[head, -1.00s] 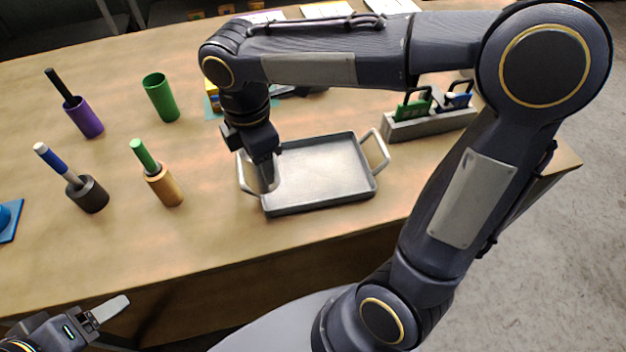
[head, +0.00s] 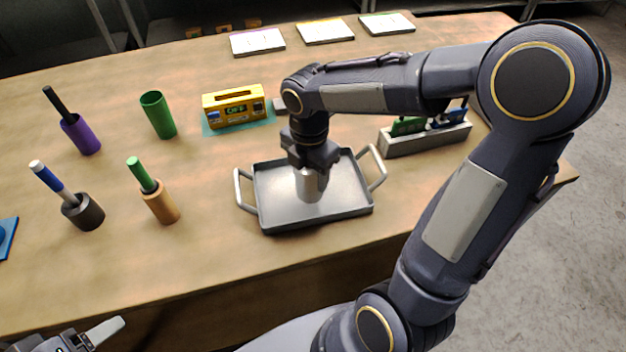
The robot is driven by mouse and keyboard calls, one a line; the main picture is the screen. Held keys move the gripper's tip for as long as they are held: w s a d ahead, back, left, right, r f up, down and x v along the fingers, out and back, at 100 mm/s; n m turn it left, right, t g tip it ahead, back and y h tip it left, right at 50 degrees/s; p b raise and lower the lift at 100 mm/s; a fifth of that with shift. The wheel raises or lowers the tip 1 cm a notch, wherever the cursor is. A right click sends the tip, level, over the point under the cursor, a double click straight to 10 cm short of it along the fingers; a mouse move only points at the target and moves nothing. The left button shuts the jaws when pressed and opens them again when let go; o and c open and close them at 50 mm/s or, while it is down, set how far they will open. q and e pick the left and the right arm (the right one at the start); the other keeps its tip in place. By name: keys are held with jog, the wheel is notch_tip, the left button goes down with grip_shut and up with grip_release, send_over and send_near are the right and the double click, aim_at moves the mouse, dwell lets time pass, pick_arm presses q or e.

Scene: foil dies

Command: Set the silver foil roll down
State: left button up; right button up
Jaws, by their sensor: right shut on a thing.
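The silver foil roll (head: 309,186) is a short light-grey cylinder. My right gripper (head: 312,168) is shut on its upper part and holds it roughly upright over the middle of the grey metal tray (head: 275,213). I cannot tell whether the roll's lower end touches the tray floor. The gripper hides the top of the roll. My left gripper (head: 95,335) is at the lower left edge, in front of the table and partly cut off. One pale finger shows, and I cannot tell whether it is open or shut.
On the left of the table stand a purple cup (head: 82,135), an empty green cup (head: 158,115), a dark cup (head: 84,212) and an orange cup (head: 160,203). A yellow device (head: 234,105) is behind the tray. A grey rack (head: 425,140) is at the right.

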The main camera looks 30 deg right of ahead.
aim_at(313, 183)
jog(key=shift+d+f, duration=0.25)
jog(key=shift+w+d+f, duration=0.1)
jog(key=shift+d+f, duration=0.05)
jog(key=shift+f, duration=0.75)
jog(key=shift+d+f, duration=0.1)
jog(key=shift+f, duration=0.8)
jog(key=shift+f, duration=0.2)
jog(key=o, duration=1.1)
